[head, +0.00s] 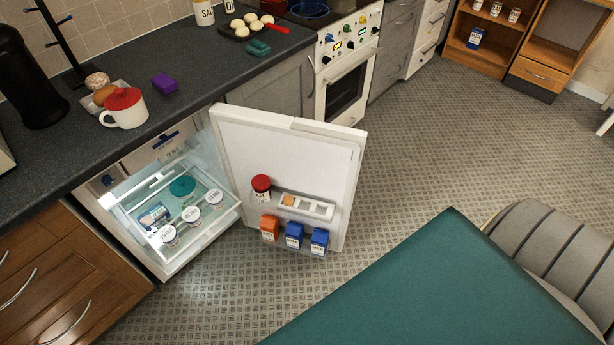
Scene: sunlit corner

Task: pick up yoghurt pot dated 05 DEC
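Three small yoghurt pots stand in a row along the front of the pulled-out fridge shelf (185,252): a left pot (168,236), a middle pot (192,216) and a right pot (215,198). Each has a white lid with dark printing, too small for me to read, so I cannot tell which one is dated 05 DEC. Behind them on the shelf are a teal round item (182,186) and a blue-and-white pack (154,216). Neither of my grippers is in view.
The fridge door (285,160) stands wide open to the right, carrying a red-lidded jar (261,187), an egg rack (318,209) and several cartons. The dark worktop (190,60) overhangs the fridge. A teal-topped table (440,290) is front right. Floor (220,300) before the fridge is clear.

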